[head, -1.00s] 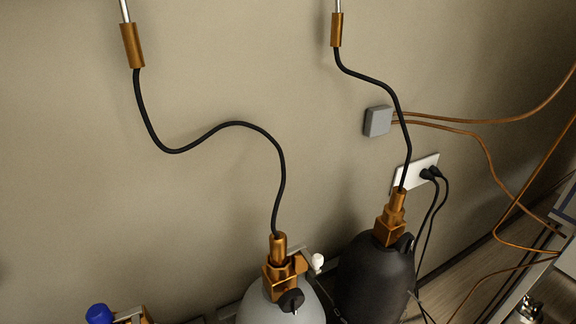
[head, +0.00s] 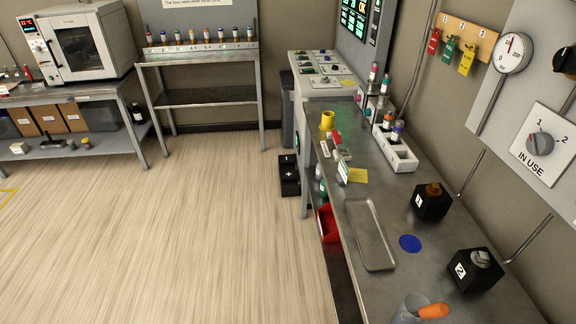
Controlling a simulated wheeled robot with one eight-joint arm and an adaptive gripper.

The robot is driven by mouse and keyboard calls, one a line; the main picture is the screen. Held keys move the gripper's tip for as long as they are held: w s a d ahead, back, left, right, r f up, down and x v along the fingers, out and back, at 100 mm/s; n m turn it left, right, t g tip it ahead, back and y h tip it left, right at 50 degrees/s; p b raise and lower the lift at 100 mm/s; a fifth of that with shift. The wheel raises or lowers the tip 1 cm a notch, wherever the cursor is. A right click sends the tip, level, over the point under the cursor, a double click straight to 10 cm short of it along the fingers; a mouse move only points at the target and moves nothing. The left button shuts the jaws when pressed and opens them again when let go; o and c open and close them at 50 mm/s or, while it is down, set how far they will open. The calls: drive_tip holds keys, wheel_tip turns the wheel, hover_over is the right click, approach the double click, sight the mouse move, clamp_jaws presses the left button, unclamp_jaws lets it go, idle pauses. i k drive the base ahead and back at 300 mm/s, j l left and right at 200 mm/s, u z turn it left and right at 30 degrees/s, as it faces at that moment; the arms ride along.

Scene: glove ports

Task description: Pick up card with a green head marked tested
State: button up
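A green tag (head: 449,50) hangs on the wooden board (head: 466,38) on the wall at the upper right, between a red tag (head: 433,42) and a yellow tag (head: 467,60). Small cards also lie or stand on the steel bench: a white one with a greenish edge (head: 343,170) beside a flat yellow one (head: 357,175). No lettering is readable on any of these, so I cannot tell which is marked tested. My gripper is not in view.
The steel bench (head: 335,225) holds a metal tray (head: 370,234), a white vial rack (head: 394,151), a yellow cup (head: 327,120), black blocks (head: 432,201) and a cup with an orange handle (head: 412,307). A red bin (head: 329,224) sits below. The wooden floor (head: 200,235) at left is clear.

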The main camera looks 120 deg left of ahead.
sight(342, 178)
drive_tip(key=u, duration=3.45)
drive_tip(key=i+j+z, duration=0.25)
drive_tip(key=i, duration=0.15)
drive_tip(key=i+j+z, duration=0.2)
drive_tip(key=i, duration=0.2)
drive_tip(key=l, duration=0.1)
